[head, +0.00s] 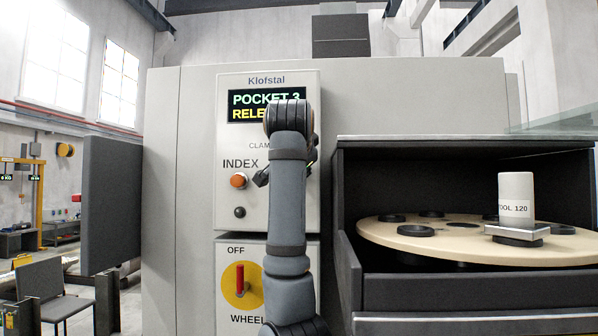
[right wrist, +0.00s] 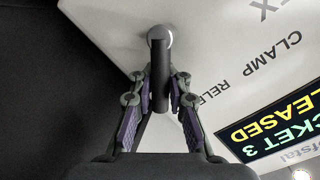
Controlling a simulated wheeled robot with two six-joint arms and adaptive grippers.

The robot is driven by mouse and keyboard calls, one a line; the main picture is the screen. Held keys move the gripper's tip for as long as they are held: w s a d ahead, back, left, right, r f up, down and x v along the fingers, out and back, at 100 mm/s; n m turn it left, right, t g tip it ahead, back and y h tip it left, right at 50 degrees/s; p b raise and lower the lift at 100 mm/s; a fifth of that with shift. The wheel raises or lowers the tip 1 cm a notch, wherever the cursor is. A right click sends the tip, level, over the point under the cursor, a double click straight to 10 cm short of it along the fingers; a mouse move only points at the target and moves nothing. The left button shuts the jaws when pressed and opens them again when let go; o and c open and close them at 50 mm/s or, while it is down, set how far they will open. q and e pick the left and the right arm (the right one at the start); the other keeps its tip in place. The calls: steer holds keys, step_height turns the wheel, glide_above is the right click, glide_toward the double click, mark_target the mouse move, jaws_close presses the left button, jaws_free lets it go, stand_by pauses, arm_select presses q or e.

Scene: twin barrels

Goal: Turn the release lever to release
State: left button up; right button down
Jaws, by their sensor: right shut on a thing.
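The release lever (right wrist: 160,75) is a dark bar on a round silver pivot in the right wrist view. My right gripper (right wrist: 160,88) has its fingers on both sides of the bar and is shut on it. In the head view my right arm stands in front of the panel (head: 228,205) and hides the lever. The display (head: 250,106) reads POCKET 3 and the start of a second word; in the right wrist view the display (right wrist: 285,115) ends in "LEASED". CLAMP and part of RELEASE are printed near the lever. My left gripper is not in view.
An orange INDEX button (head: 238,180) and a dark knob (head: 239,212) are left of my arm. A red OFF switch (head: 240,280) is below. At right, an open bay holds a round carousel (head: 400,238) with a white tool (head: 516,192) standing on it.

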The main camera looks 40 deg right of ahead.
steer(key=shift+f, duration=0.2)
steer(key=c, duration=1.6)
jaws_free()
steer(key=o, duration=0.3)
steer(key=shift+s+a+r, duration=0.2)
steer(key=shift+s, duration=0.05)
steer(key=v, duration=1.2)
steer(key=shift+w, duration=0.1)
